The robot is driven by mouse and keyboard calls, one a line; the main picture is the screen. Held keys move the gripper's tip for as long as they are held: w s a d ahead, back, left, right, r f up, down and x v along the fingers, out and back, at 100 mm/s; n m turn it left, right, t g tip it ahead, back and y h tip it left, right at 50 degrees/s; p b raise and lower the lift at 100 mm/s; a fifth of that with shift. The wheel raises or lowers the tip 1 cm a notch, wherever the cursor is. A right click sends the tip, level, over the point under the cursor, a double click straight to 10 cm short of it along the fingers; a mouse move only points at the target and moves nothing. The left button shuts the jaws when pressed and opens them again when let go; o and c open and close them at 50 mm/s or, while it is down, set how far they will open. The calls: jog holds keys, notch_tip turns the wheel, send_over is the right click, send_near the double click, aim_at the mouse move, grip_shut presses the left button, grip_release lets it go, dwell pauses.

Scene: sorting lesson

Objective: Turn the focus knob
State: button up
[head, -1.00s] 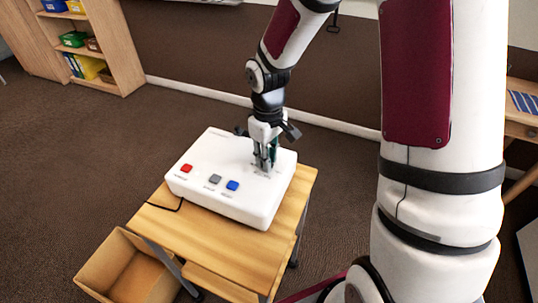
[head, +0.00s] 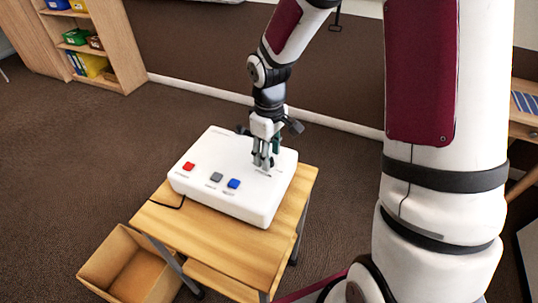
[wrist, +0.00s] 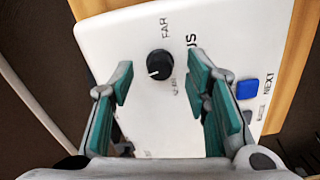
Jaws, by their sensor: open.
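The focus knob is a small round black knob (wrist: 159,64) with a white pointer line, on the top face of a white console (head: 225,155). In the wrist view it sits between the words "FAR" and a partly hidden label. The pointer line points left. My gripper (wrist: 161,80) is open, with one teal-padded finger to each side of the knob's place in the picture. The knob shows just beyond the fingertips, and neither finger visibly touches it. In the head view my gripper (head: 263,162) points down over the console's right part and hides the knob.
The console also has red (head: 189,166), grey (head: 216,177) and blue (head: 234,183) buttons. It stands on a small wooden table (head: 235,245). An open box (head: 105,262) is on the floor at the lower left. A shelf (head: 110,45) stands behind.

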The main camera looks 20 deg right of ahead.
notch_tip(320, 180, up, 11)
dwell(0.3)
dwell(0.4)
jog(key=s+r+m+t, duration=0.2)
jog(key=s+r, duration=0.3)
jog(key=s, duration=0.6)
jog(key=s+r+m+t, duration=0.2)
jog(key=s+r+m, duration=0.2)
jog(key=s, duration=0.7)
notch_tip(320, 180, up, 2)
jog(key=shift+d+r+m, duration=0.15)
jog(key=shift+m, duration=0.15)
jog(key=shift+w, duration=0.1)
